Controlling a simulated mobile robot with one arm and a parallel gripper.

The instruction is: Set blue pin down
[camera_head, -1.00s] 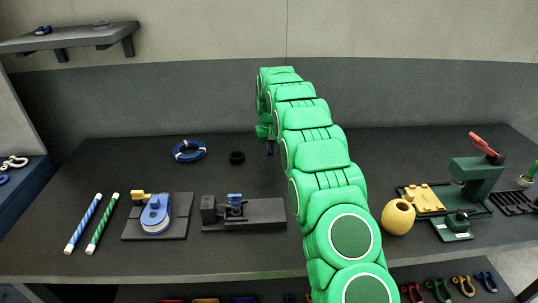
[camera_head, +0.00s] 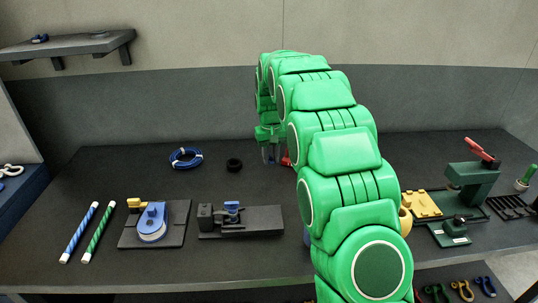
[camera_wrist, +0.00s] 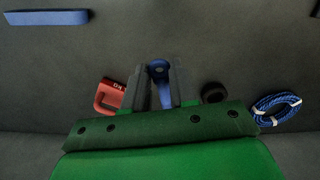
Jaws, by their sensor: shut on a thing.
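My gripper (camera_head: 271,152) hangs over the back middle of the dark bench, to the right of the black ring in the head view. In the wrist view its two dark fingers (camera_wrist: 158,78) are shut on the blue pin (camera_wrist: 160,69), whose rounded end shows between them. In the head view only a small bluish part shows at the fingers. I cannot tell whether the pin touches the bench. A red shackle-like piece (camera_wrist: 110,96) lies close beside the left finger in the wrist view; part of it shows red beside the gripper in the head view (camera_head: 286,161).
The black ring (camera_head: 234,165) and blue rope coil (camera_head: 186,157) lie left of my gripper. A blue bar (camera_wrist: 47,17) lies apart in the wrist view. A vise-like fixture (camera_head: 240,220) stands nearer the front. My arm hides much of the bench's middle right.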

